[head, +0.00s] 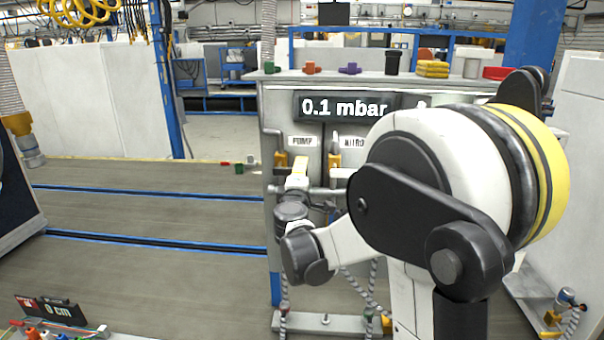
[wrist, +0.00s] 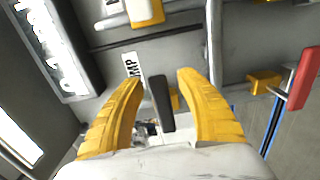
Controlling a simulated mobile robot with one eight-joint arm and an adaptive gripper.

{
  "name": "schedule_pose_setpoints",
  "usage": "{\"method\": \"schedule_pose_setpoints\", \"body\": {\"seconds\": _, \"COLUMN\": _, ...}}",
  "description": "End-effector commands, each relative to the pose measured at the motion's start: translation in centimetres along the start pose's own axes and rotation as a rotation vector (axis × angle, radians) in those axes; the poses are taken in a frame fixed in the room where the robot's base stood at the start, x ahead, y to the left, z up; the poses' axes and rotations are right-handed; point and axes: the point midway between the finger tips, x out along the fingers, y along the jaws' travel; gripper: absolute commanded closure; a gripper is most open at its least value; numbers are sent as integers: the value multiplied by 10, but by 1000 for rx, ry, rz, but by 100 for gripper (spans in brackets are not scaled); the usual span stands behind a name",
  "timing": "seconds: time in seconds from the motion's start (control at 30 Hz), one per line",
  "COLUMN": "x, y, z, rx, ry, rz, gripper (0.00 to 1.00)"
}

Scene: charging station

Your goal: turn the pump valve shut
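The pump valve has a dark grey lever (wrist: 160,103) with a bit of yellow body behind it. In the wrist view the lever stands between the two yellow fingers of my gripper (wrist: 160,95), beside the partly covered PUMP label (wrist: 131,66). The fingers are open, with a visible gap on each side of the lever. In the head view the pump valve (head: 280,159) sits below the PUMP label (head: 303,141), and my gripper (head: 298,163) is right in front of the panel there. My wrist hides part of this area.
The display (head: 345,106) reads 0.1 mbar. The nitrogen valve (head: 334,160) is just right of the pump valve. A valve with a red handle (wrist: 303,78) is at the right of the wrist view. Several small coloured parts stand on the shelf (head: 280,75). Open floor lies left.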

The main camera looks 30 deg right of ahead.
Motion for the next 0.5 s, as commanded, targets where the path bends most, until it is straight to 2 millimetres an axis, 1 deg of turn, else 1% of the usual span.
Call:
{"method": "schedule_pose_setpoints", "body": {"seconds": 0.17, "x": 0, "y": 0, "z": 0, "rx": -1, "ry": 0, "rz": 0, "gripper": 57}}
{"method": "schedule_pose_setpoints", "body": {"seconds": 0.27, "x": -4, "y": 0, "z": 0, "rx": -1, "ry": 0, "rz": 0, "gripper": 57}}
{"method": "schedule_pose_setpoints", "body": {"seconds": 0.37, "x": -15, "y": 0, "z": 0, "rx": -1, "ry": 1, "rz": 0, "gripper": 57}}
{"method": "schedule_pose_setpoints", "body": {"seconds": 0.47, "x": -35, "y": 0, "z": -1, "rx": -1, "ry": 2, "rz": 0, "gripper": 57}}
{"method": "schedule_pose_setpoints", "body": {"seconds": 0.5, "x": -45, "y": 0, "z": -1, "rx": -1, "ry": 2, "rz": 0, "gripper": 57}}
